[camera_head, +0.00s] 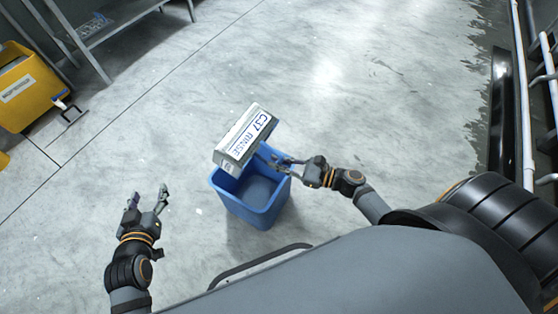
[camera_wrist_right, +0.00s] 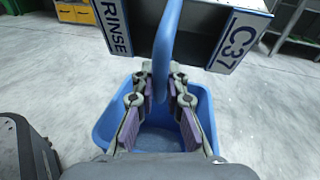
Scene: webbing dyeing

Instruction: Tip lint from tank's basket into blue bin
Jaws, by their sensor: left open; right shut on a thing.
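The basket (camera_head: 240,138) is a pale box with a "C37 RINSE" label, held tilted over the blue bin. It also shows at the top of the right wrist view (camera_wrist_right: 238,38). My right gripper (camera_head: 278,161) is shut on its blue handle (camera_wrist_right: 167,45). The blue bin (camera_head: 262,208) stands upright on the floor below the basket, partly covered by it; its rim also shows in the right wrist view (camera_wrist_right: 103,128). I see no lint in the visible part of the bin. My left gripper (camera_head: 148,197) is open and empty, left of the bin.
A yellow container (camera_head: 26,88) with a label stands at the far left, near a grey metal rack (camera_head: 105,22). White pipes (camera_head: 526,110) run along the right edge beside a dark wet strip. The grey floor around the bin is mostly clear.

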